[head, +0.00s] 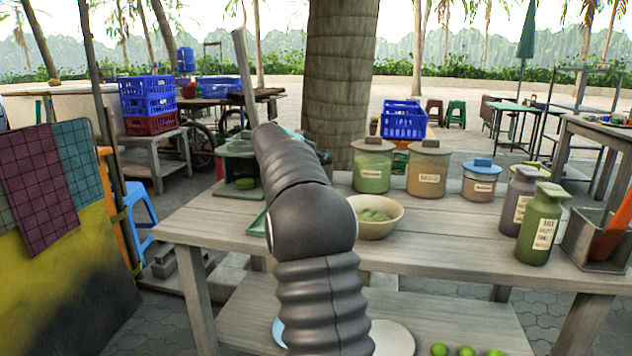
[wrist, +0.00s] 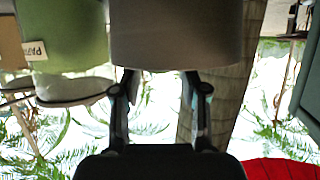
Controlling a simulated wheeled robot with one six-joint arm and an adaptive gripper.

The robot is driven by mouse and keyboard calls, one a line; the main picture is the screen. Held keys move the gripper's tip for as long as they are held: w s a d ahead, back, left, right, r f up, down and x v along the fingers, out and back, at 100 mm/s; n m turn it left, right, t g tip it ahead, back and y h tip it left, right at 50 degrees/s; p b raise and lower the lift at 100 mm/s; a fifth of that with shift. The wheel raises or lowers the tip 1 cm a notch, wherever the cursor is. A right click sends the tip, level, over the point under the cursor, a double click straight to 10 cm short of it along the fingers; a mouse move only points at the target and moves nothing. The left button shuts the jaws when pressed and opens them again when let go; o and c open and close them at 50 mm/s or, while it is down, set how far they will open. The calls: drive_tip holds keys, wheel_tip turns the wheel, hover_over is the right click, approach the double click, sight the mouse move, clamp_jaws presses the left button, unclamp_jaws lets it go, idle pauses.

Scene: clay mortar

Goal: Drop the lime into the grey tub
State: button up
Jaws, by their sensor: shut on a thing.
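Several limes (head: 466,351) lie on the lower shelf at the bottom edge. No lime shows between the fingers.
On the wooden table (head: 440,250) stand a green jar (head: 372,172), also in the wrist view (wrist: 68,35), a tan jar (head: 428,170) and a cream bowl (head: 376,226). Bottles (head: 540,230) and a grey box (head: 582,243) stand at right. The table's front middle is clear.

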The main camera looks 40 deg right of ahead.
drive_tip(key=shift+f, duration=0.1)
drive_tip(key=o, duration=1.3)
drive_tip(key=v, duration=1.2)
